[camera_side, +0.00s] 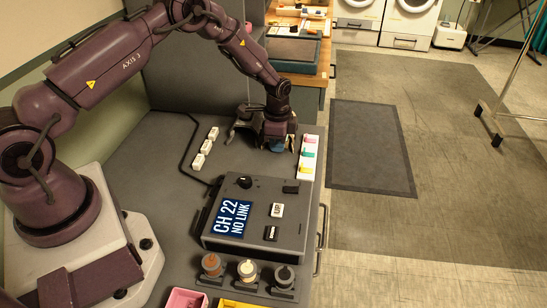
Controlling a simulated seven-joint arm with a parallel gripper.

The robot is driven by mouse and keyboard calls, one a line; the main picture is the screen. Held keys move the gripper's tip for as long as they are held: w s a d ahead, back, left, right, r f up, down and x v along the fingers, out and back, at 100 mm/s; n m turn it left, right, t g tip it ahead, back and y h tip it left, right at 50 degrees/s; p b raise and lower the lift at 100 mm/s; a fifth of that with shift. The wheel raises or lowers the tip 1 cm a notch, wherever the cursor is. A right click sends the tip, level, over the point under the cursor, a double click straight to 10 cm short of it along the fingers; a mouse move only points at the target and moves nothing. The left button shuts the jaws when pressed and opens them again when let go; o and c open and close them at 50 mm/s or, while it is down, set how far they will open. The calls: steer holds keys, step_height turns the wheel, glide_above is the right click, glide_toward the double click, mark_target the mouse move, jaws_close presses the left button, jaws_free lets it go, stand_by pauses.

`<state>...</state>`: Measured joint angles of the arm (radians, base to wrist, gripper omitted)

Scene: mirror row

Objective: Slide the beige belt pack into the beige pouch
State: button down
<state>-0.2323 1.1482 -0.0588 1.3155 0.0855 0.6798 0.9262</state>
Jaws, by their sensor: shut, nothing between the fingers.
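My gripper (277,144) is low over the far part of the grey worktop and shut, with nothing seen held in it. I cannot clearly make out the beige belt pack or the beige pouch. Three small off-white blocks (203,149) stand in a short row left of my gripper; the picture is too small to tell what they are. Bluish shapes show around the fingertips, and a dark, curved shape (242,122) lies just left of my gripper, partly hidden by it.
A grey console (255,219) reading "CH 22 NO LINK" stands in front of my gripper. A white strip with coloured tags (309,157) lies right of it, near the worktop's edge. Three round-topped pieces (247,270), one cream, and pink (185,300) and yellow trays are in front.

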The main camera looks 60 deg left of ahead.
steer(key=shift+w+a, duration=0.2)
stand_by(0.4)
steer(key=shift+s+d, duration=0.1)
steer(key=shift+s+d, duration=0.6)
step_height(320, 180, up, 8)
stand_by(0.7)
